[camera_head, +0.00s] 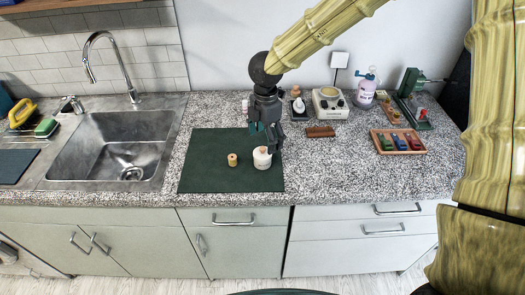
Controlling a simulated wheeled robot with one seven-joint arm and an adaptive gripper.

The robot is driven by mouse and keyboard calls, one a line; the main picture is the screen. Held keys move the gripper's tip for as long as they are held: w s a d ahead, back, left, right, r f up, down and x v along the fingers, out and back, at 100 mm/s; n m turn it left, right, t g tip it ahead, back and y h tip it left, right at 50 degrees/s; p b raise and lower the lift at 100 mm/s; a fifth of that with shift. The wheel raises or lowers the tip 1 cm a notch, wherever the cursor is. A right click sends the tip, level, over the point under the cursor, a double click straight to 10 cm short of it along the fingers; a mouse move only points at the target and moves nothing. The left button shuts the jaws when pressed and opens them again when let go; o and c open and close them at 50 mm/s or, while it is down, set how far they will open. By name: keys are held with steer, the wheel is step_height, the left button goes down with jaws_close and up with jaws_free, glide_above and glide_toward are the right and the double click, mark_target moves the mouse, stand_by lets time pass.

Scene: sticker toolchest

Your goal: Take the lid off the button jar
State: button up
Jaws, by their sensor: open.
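A small white round jar (262,161) stands upright on the dark green mat (208,175), near its right side. It looks like the button jar; its top is partly hidden by my gripper, so I cannot make out the lid clearly. My gripper (266,141) points down just above and slightly behind the jar. Its fingers are open, and I cannot tell whether they touch the jar. A small light-wood cylinder (232,160) stands on the mat to the left of the jar.
A metal sink (112,150) lies to the left. Behind and right of the mat are a brown block (320,131), a cream device (329,103), a pump bottle (366,92), a green machine (411,100) and a tray (398,152) of small blocks.

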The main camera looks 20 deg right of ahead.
mark_target(264, 148)
steer(key=f, duration=0.2)
steer(key=f+p, duration=0.1)
steer(key=shift+w+a, duration=0.2)
steer(key=shift+w, duration=0.05)
steer(key=shift+f, duration=0.7)
steer(key=shift+s, duration=0.1)
steer(key=c, duration=1.7)
